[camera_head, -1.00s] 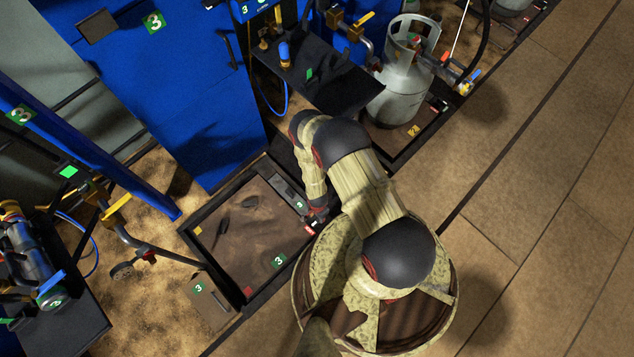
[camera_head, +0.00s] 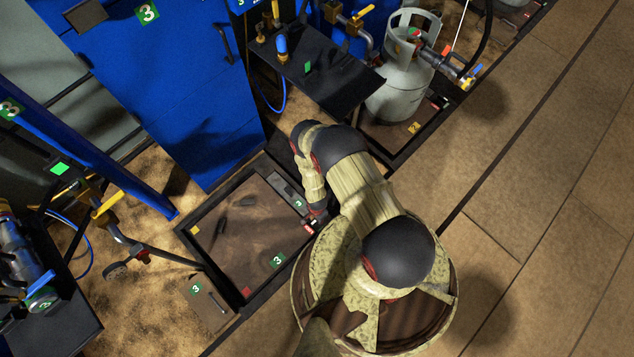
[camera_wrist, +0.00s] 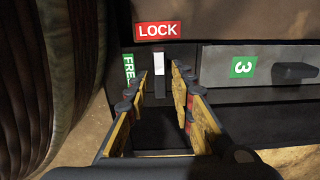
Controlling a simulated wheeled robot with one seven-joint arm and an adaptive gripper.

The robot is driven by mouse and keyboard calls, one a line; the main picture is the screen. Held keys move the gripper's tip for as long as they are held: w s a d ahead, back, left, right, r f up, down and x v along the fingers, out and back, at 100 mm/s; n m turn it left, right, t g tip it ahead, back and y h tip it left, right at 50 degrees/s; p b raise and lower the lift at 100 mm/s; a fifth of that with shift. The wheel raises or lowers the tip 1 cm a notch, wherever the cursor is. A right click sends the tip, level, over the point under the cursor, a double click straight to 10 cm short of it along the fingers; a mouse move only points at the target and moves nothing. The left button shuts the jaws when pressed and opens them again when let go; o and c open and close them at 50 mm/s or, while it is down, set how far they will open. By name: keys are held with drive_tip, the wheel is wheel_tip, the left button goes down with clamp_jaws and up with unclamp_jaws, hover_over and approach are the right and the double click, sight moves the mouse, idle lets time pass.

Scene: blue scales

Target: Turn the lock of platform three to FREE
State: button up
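Platform three (camera_head: 225,262) is a low dark tray with a brown top and green 3 labels. Its lock lever (camera_wrist: 159,65), a dark strip with a white tip, shows in the wrist view, pointing up towards the red LOCK label (camera_wrist: 157,31). The green FREE label (camera_wrist: 128,68) is to its left, turned sideways. My gripper (camera_wrist: 159,76) is open, with one finger on each side of the lever. I see gaps between the fingers and the lever. In the head view my arm hides the gripper and lever; a small red label (camera_head: 309,230) shows at the platform edge.
A grey panel (camera_wrist: 222,66) with a 3 label and a dark knob (camera_wrist: 294,72) lies right of the lever. Blue cabinet (camera_head: 190,95), black shelf (camera_head: 325,85) and a gas cylinder (camera_head: 400,95) stand behind the platform. Floor at right (camera_head: 530,200) is clear.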

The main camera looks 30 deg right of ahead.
clamp_jaws()
drive_tip(key=shift+n, duration=0.3)
drive_tip(key=n, duration=0.3)
drive_tip(key=shift+n, duration=0.3)
drive_tip(key=n, duration=0.3)
drive_tip(key=shift+n, duration=0.3)
drive_tip(key=n, duration=1)
idle(0.3)
